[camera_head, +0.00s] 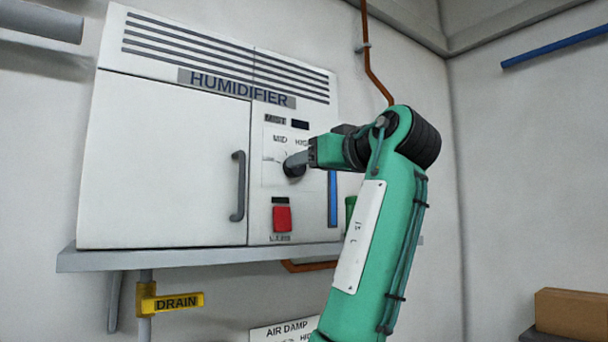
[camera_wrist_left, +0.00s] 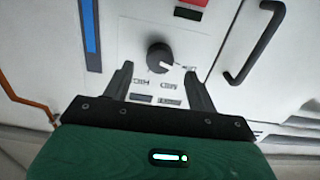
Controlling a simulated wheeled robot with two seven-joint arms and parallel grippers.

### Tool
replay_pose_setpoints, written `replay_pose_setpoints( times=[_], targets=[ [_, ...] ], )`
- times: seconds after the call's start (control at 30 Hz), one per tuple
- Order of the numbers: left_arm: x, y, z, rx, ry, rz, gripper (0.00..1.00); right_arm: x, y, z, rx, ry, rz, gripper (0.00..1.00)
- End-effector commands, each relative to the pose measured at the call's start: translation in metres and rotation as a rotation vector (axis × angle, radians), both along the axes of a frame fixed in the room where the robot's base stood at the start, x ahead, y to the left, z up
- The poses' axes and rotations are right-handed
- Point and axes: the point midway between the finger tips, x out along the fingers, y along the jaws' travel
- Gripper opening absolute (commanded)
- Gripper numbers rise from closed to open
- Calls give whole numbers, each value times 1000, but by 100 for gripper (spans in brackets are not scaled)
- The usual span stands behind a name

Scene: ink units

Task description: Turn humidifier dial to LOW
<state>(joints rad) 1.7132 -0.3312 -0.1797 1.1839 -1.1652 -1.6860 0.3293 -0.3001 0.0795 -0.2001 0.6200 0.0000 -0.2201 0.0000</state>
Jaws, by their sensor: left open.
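The white humidifier cabinet (camera_head: 175,160) is on the wall, with its round dark dial (camera_head: 293,169) on the narrow right panel. MID and HIGH labels show above the dial; I cannot read a LOW label. In the left wrist view, which is upside down, the dial (camera_wrist_left: 160,57) has a pale pointer toward picture right, which is the cabinet's left side. My left gripper (camera_head: 297,160) is open in front of the panel. My right gripper is not in view.
A red switch (camera_head: 282,218) is below the dial and a blue vertical strip (camera_head: 332,198) to its right. A grey door handle (camera_head: 238,186) projects at left. A grey shelf (camera_head: 190,259) runs beneath the cabinet, with a yellow DRAIN tag (camera_head: 178,302) below.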

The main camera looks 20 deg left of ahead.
Motion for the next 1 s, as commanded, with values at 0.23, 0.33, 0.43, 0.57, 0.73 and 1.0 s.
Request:
replay_pose_setpoints(
  times=[0.23, 0.33, 0.43, 0.57, 0.73, 1.0],
  targets=[
    [-36, -47, -4, 2, -1, -2, 58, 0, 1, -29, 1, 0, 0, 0],
    [-46, -60, -3, 2, 0, 0, 58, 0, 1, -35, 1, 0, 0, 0],
    [-54, -69, -2, 2, 0, 0, 58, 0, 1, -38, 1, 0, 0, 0],
    [-58, -75, -1, 1, 1, 0, 58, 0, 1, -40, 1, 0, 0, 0],
    [-59, -77, -1, 0, 1, 0, 58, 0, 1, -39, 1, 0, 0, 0],
    [-59, -77, -1, 0, 1, 0, 58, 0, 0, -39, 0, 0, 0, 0]
  ],
)
